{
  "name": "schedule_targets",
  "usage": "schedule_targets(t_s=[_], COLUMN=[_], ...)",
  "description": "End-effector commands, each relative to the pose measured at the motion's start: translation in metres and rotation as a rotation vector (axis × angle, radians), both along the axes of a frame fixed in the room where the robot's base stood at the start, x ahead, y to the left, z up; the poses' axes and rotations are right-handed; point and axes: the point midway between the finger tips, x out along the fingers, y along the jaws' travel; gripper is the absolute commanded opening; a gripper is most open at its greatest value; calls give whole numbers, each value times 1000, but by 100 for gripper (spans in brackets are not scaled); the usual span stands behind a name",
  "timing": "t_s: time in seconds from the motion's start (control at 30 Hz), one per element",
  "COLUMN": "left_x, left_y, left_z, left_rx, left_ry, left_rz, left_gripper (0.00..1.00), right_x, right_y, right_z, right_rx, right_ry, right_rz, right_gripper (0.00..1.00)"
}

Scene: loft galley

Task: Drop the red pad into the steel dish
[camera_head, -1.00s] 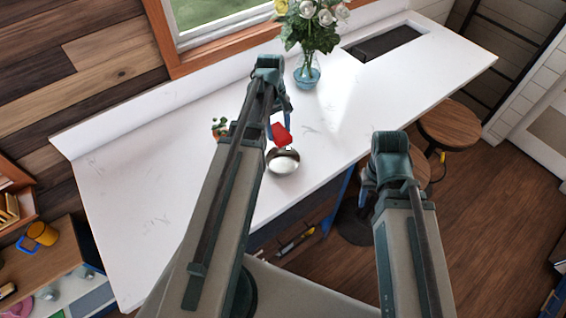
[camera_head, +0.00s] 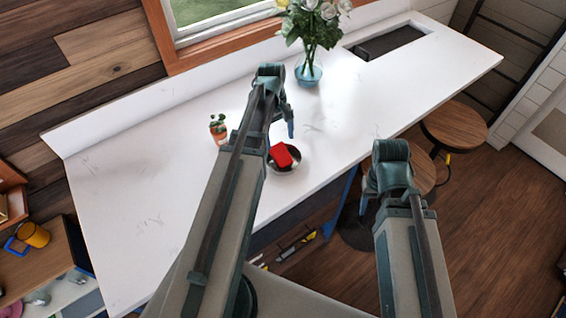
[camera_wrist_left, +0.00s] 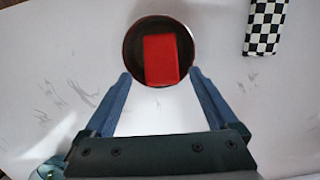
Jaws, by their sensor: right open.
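The red pad (camera_head: 280,155) shows within the outline of the steel dish (camera_head: 291,170) on the white counter. In the left wrist view the pad (camera_wrist_left: 161,60) lies inside the round rim of the dish (camera_wrist_left: 132,50), its lower end close to the rim. I cannot tell whether it lies flat or leans. My left gripper (camera_head: 279,128) is above the dish, partly hidden by its own arm. Its fingers (camera_wrist_left: 160,75) are spread, with a gap to the pad on both sides. My right gripper (camera_head: 366,200) is open, mostly hidden, beyond the counter's front edge.
A small potted plant (camera_head: 218,130) stands left of my left arm. A glass vase of flowers (camera_head: 308,72) stands behind the dish. A black-and-white checkered object (camera_wrist_left: 265,25) lies right of the dish. Stools (camera_head: 454,126) stand at the front edge.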

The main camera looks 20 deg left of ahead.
Motion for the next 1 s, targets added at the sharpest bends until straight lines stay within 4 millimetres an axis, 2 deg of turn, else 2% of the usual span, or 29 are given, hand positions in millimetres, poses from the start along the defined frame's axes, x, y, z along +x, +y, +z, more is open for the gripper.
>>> schedule_targets(t_s=[0.27,0.47,1.0], left_x=[0,1,6], left_y=[0,1,9], left_z=[0,8,71], left_rx=[0,0,0], left_ry=[0,0,0], left_rz=[0,0,1], left_gripper=[100,100,100], right_x=[0,0,-1], right_y=[0,0,0], right_z=[0,8,71], right_rx=[0,0,1], right_ry=[0,0,2], right_rz=[0,1,-14], right_gripper=[50,50,50])
